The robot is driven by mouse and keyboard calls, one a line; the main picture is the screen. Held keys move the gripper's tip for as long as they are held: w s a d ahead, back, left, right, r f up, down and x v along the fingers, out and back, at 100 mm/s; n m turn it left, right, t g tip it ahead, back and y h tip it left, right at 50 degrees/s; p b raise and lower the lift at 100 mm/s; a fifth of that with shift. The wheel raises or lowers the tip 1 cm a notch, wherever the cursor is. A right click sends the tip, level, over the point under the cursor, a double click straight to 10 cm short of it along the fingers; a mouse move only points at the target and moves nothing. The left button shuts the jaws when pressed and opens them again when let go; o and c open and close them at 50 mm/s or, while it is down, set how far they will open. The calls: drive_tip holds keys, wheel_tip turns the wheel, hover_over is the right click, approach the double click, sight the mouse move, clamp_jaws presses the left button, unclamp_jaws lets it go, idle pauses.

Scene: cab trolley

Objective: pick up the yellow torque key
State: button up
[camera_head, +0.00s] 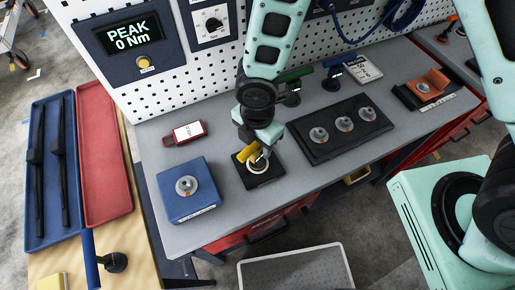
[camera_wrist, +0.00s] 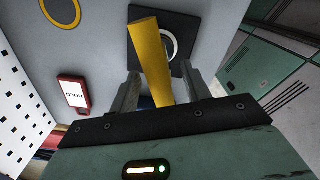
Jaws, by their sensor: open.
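The yellow torque key (camera_head: 247,153) is by the small black pad (camera_head: 268,178) with a white ring, on the grey worktop. In the wrist view the key (camera_wrist: 148,55) is a long yellow bar crossing in front of the pad (camera_wrist: 140,17) and partly covering its white ring. My gripper (camera_head: 259,158) points down over the pad. In the wrist view my gripper (camera_wrist: 163,88) is open, with the near end of the key between its two fingers. A gap shows on both sides of the bar. I cannot tell what supports the key.
A blue box (camera_head: 185,205) with a metal knob stands left of the pad. A black plate (camera_head: 320,152) with metal knobs lies to the right. A red tag (camera_head: 185,133) lies behind, near the pegboard (camera_head: 160,95). Bare worktop (camera_head: 220,155) lies between the tag and the pad.

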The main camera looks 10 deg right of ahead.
drive_tip(key=shift+f, duration=0.7)
clamp_jaws()
drive_tip(key=shift+r, duration=0.15)
